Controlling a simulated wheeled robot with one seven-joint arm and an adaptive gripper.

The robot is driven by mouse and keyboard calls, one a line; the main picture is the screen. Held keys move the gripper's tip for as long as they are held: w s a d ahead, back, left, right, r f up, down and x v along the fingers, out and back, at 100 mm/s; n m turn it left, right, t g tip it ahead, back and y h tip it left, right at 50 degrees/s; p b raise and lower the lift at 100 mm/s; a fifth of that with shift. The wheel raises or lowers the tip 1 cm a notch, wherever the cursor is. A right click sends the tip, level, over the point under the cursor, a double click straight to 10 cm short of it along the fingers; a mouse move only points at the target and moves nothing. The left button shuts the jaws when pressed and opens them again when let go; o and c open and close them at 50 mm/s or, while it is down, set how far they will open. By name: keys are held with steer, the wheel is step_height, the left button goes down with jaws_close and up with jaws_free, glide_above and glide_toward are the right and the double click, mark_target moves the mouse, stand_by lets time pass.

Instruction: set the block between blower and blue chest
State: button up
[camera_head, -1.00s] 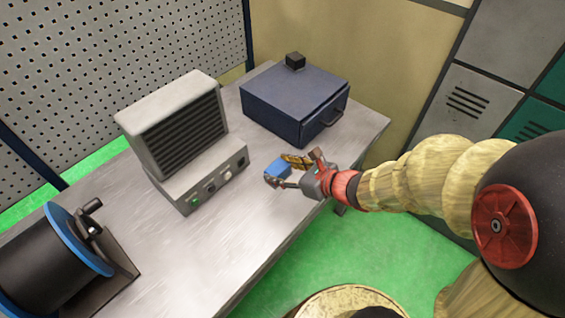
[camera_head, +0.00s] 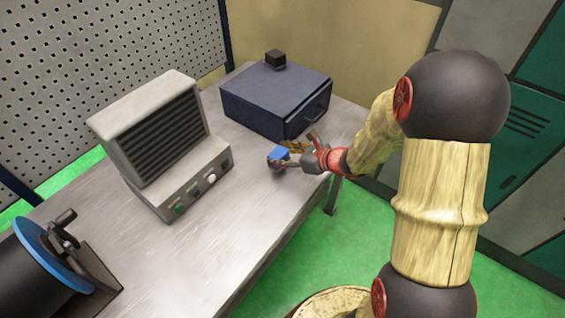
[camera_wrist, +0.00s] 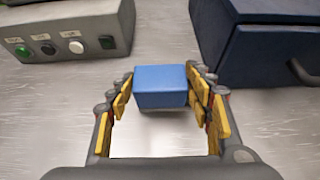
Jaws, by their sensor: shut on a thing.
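A small blue block (camera_head: 279,154) is in my gripper (camera_head: 286,157), near the right front edge of the metal table. In the wrist view, the block (camera_wrist: 160,86) sits between the yellow-padded fingers of my gripper (camera_wrist: 161,92), which are shut on its two sides. A shadow shows just under it; I cannot tell whether it touches the table. The grey blower (camera_head: 160,140) with a dark grille stands to the left. Its control box (camera_wrist: 68,38) is at the upper left in the wrist view. The dark blue chest (camera_head: 275,99) is behind the block, and at the upper right in the wrist view (camera_wrist: 262,50).
A small black cube (camera_head: 276,59) is on top of the chest. A black spool with a blue rim (camera_head: 52,258) is at the table's left end. The metal tabletop (camera_head: 225,215) is bare in front of the blower. A perforated panel (camera_head: 110,60) stands behind.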

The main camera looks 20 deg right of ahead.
steer(key=shift+w+d+f, duration=0.15)
steer(key=shift+f, duration=0.05)
steer(key=shift+w+f+b, duration=0.1)
steer(key=shift+f+b, duration=0.75)
steer(key=shift+f, duration=0.75)
steer(key=shift+f, duration=0.25)
steer(key=o, duration=1.4)
steer(key=shift+r, duration=0.1)
